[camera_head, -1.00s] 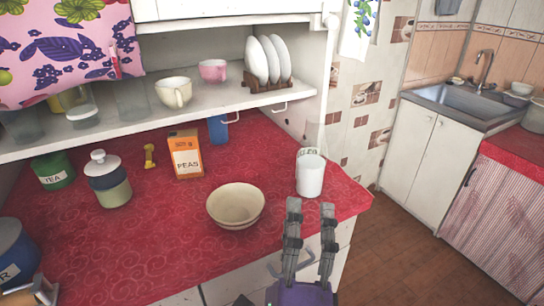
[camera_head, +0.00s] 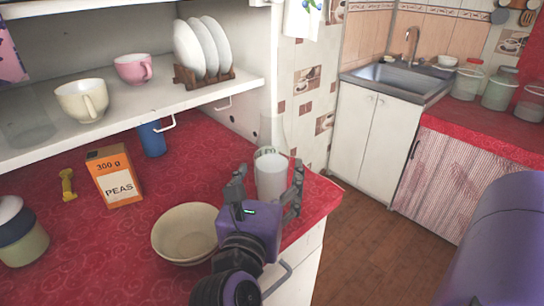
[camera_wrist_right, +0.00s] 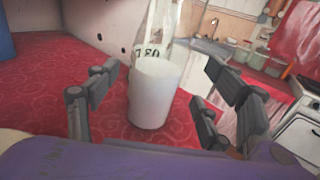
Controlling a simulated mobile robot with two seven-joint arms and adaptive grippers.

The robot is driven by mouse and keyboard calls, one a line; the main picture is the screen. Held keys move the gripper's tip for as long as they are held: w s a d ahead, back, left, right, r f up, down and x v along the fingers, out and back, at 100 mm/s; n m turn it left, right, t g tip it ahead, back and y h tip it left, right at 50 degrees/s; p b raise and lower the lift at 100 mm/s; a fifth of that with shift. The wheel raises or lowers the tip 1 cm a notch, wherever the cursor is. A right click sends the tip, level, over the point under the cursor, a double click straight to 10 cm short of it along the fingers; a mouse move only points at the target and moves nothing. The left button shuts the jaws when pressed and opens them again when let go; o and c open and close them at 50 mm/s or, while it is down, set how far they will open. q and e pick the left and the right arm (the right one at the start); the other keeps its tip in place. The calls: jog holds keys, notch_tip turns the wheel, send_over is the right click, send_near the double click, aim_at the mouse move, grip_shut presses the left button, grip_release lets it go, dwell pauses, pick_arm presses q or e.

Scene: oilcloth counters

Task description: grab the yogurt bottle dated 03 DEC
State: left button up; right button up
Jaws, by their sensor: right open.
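The yogurt bottle (camera_head: 271,178) stands upright near the right end of the red counter. Its lower part is white and its upper part is clear glass. In the right wrist view the bottle (camera_wrist_right: 154,95) shows dark printed characters on the clear part, only partly legible, so I cannot read the full date. My right gripper (camera_head: 268,187) is open, with one finger on each side of the bottle in the head view. In the right wrist view, the bottle stands between the open fingers of the gripper (camera_wrist_right: 162,85), with visible gaps on both sides. My left gripper is not in view.
A cream bowl (camera_head: 186,234) sits just left of my right gripper. An orange PEAS box (camera_head: 116,178), a blue cup (camera_head: 152,140) and a yellow object (camera_head: 68,185) stand farther left. A white shelf (camera_head: 150,112) overhangs the back. The counter's right edge is close to the bottle.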

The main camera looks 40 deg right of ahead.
aim_at(272, 162)
jog(key=p+x, duration=0.1)
jog(key=x, duration=0.3)
jog(key=shift+w+a+r, duration=0.1)
jog(key=shift+a+r, duration=0.05)
jog(key=shift+w+d, duration=0.35)
jog(key=shift+d, duration=0.05)
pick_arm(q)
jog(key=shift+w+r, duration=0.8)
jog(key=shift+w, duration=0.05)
pick_arm(e)
jog(key=shift+s, duration=0.1)
jog(key=c, duration=1.9)
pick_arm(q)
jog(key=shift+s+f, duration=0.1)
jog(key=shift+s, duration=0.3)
